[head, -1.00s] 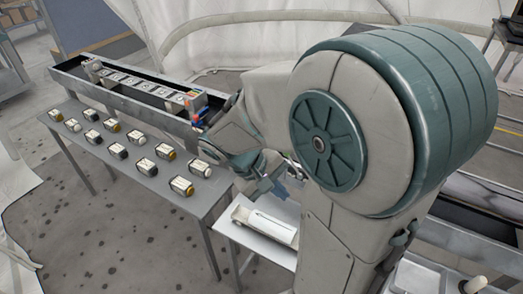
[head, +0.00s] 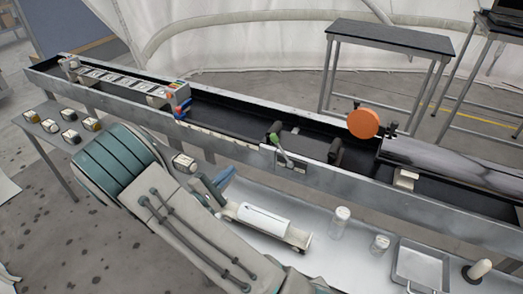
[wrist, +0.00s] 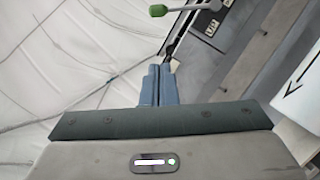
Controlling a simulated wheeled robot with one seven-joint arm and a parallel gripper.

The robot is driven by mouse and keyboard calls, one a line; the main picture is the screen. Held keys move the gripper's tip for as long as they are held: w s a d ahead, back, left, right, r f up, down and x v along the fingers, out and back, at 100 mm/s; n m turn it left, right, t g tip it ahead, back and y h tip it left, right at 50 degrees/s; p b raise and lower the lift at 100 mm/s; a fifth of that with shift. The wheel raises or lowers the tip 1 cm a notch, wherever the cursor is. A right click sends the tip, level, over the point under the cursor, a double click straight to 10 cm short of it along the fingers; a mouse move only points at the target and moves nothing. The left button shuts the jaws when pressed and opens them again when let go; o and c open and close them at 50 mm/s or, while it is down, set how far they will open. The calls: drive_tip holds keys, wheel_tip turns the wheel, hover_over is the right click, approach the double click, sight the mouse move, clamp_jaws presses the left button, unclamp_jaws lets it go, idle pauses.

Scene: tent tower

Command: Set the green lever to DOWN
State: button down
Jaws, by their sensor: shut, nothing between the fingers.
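The green lever (head: 278,145) stands on the front wall of the long grey trough. Its green grip is at the upper end and slants up and left from a metal plate. In the wrist view its green knob (wrist: 158,10) shows at the top edge, on a metal rod running right. My gripper (wrist: 159,68) has its blue fingers together, with nothing between them, and points toward the lever with a gap. In the head view my gripper (head: 229,171) is low and left of the lever, in front of the trough. The lever's labels (wrist: 212,27) are too small to read.
A white cylinder (head: 262,222) with an arrow lies on the white shelf (head: 330,265) below the trough (head: 230,140). Small jars (head: 340,218) and a metal tray (head: 420,262) stand to the right. An orange disc (head: 363,123) and a red-and-blue part (head: 182,108) sit along the trough.

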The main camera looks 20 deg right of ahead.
sight(282, 150)
idle(0.3)
drive_tip(key=s+r+p+x, duration=0.1)
drive_tip(key=s+p+x, duration=0.1)
drive_tip(key=x, duration=1.1)
drive_tip(key=shift+s+d+r+p, duration=0.2)
drive_tip(key=shift+d+r+p, duration=0.1)
drive_tip(key=shift+p, duration=0.35)
drive_tip(key=shift+a, duration=0.1)
